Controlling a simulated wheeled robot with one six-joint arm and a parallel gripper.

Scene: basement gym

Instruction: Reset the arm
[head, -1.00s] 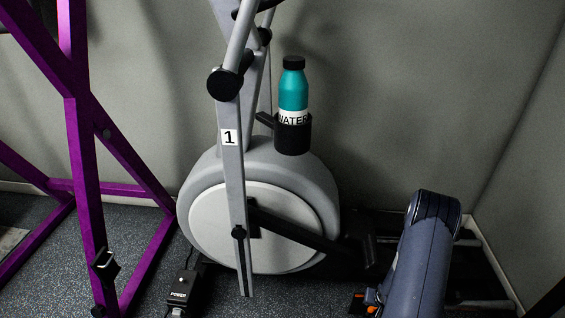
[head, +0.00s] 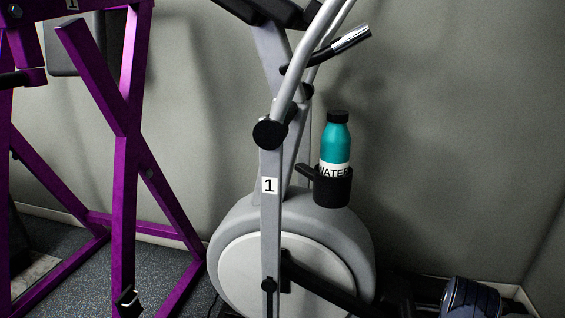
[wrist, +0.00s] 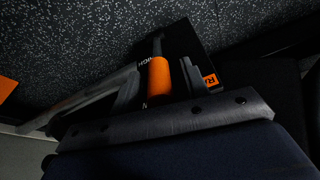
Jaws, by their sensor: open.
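My gripper (wrist: 159,72) shows in the wrist view with its two dark fingers apart. An orange cylinder-like part (wrist: 159,78) appears in the gap between the fingers; I cannot tell whether it lies between them or beyond them, and the fingers do not look closed on it. Dark speckled floor (wrist: 90,40) lies past the fingertips. In the head view only a blue rounded part of my arm (head: 470,299) shows at the bottom right edge; the gripper itself is out of that view.
A grey elliptical machine (head: 290,250) marked 1 stands in the middle, with a teal water bottle (head: 335,142) upright in its black holder (head: 333,188). A purple metal frame (head: 125,190) stands at the left. A bare grey wall (head: 450,130) is behind.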

